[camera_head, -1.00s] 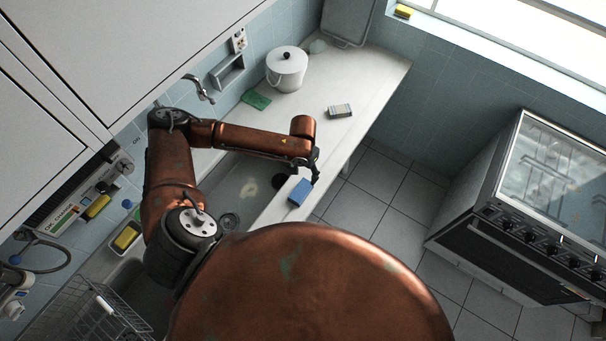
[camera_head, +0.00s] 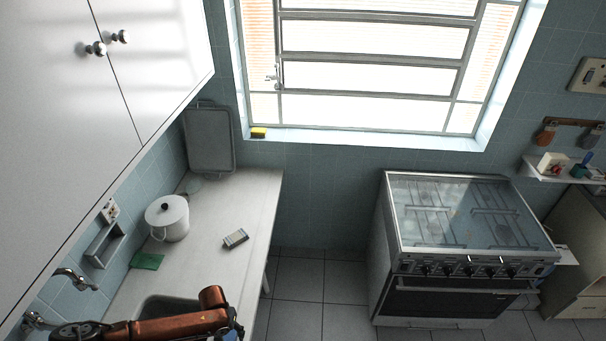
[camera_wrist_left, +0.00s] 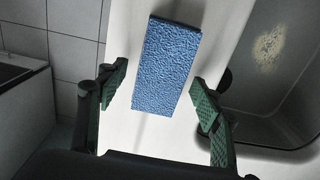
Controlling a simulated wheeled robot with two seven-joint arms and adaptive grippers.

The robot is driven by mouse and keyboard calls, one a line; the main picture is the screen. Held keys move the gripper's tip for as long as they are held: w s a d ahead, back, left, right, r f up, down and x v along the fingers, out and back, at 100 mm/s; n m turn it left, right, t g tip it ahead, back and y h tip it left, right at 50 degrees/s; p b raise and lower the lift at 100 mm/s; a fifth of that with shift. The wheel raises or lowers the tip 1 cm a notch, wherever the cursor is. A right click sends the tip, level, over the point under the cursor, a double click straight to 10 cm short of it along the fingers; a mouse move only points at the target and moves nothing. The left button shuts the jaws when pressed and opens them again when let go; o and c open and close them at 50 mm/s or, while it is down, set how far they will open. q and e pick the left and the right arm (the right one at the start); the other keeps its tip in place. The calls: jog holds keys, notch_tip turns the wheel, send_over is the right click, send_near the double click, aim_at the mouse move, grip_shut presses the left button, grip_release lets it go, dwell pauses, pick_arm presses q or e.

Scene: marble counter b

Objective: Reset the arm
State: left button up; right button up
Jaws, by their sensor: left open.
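My left arm (camera_head: 165,326) comes in at the bottom left of the head view, over the sink end of the counter. My left gripper (camera_wrist_left: 160,85) is open in the wrist view, with a green-padded finger on each side. A blue sponge (camera_wrist_left: 168,60) shows between and beyond the fingers, with a gap to each of them. It lies over the pale counter strip beside the sink. In the head view the gripper is mostly cut off by the bottom edge, with only a bit of blue showing there. My right gripper is not in view.
On the counter (camera_head: 205,262) stand a white lidded pot (camera_head: 172,222), a small box (camera_head: 235,239) and a green cloth (camera_head: 147,261). The sink (camera_wrist_left: 285,85) lies right of the sponge. A stove (camera_head: 460,230) stands across open tiled floor (camera_head: 305,290).

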pick_arm(q)
notch_tip(320, 180, up, 3)
jog(key=shift+w+r, duration=0.1)
jog(key=shift+d+r, duration=0.1)
